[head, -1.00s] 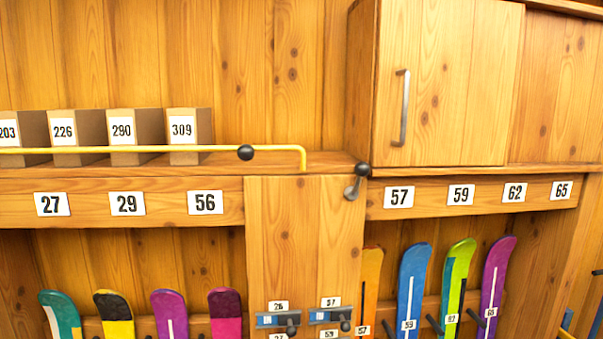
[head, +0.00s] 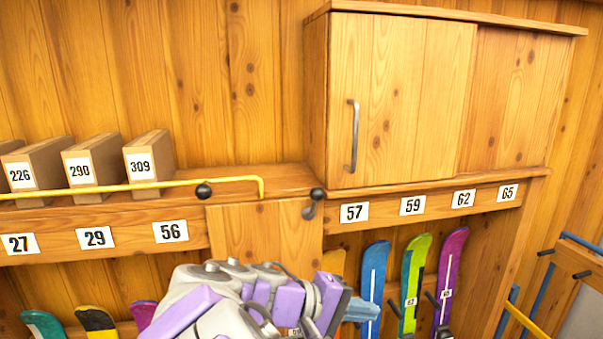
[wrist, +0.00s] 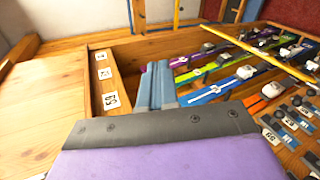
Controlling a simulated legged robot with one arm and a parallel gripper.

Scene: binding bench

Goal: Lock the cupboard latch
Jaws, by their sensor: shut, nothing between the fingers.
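The cupboard (head: 400,95) hangs on the back wall with a plank door and a metal bar handle (head: 353,136). At its lower left corner is the latch (head: 311,209), a short grey metal lever with a black ball knob at its upper end. The knob is up and the lever slants down to the left. My gripper (head: 362,309) is in front of the rack, below and right of the latch and apart from it. Its blue-grey fingers (wrist: 156,85) are shut and empty in the wrist view. The latch cannot be made out there.
Colourful skis (head: 412,275) stand below the number labels. In the wrist view, ski bindings (wrist: 235,80) lie right of the fingers and a yellow bar (wrist: 255,50) crosses there.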

